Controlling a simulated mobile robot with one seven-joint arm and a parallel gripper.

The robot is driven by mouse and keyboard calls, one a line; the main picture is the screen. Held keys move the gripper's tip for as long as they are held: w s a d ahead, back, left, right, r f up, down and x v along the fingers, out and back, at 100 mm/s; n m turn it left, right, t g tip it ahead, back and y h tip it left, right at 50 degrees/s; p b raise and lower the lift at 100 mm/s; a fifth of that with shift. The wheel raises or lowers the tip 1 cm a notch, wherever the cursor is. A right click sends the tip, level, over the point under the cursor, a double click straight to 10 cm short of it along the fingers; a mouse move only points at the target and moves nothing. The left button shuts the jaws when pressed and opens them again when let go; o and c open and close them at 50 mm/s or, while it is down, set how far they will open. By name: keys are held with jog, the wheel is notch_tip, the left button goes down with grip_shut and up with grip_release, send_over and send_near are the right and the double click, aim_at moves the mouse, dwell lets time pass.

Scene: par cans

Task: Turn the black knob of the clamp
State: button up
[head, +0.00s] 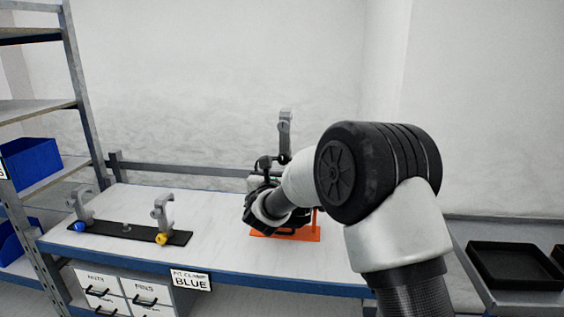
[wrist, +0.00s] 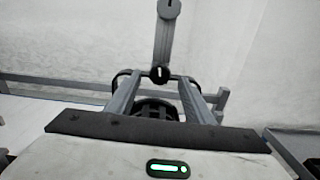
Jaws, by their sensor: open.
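A grey upright clamp (head: 285,128) stands at the back of the bench, above an orange base (head: 314,234) that my arm largely covers. In the wrist view the clamp's grey bar (wrist: 163,40) rises in the upper middle. A small black knob (wrist: 160,73) with a pale mark shows at its lower end. My gripper (wrist: 160,80) is open, its two grey fingers on either side of the knob in the picture, with visible gaps. I cannot tell how deep the knob sits between them. In the head view my arm hides most of the gripper.
A black strip (head: 120,232) on the bench (head: 215,215) bears two grey clamps, one with a blue knob (head: 80,226) and one with a yellow knob (head: 161,239). A sign (head: 191,279) reads BLUE. Shelving stands left; a black tray (head: 510,264) lies right. The bench middle is clear.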

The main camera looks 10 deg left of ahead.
aim_at(284, 158)
jog(key=shift+w, duration=1.15)
jog(key=c, duration=1.1)
jog(key=shift+o, duration=0.2)
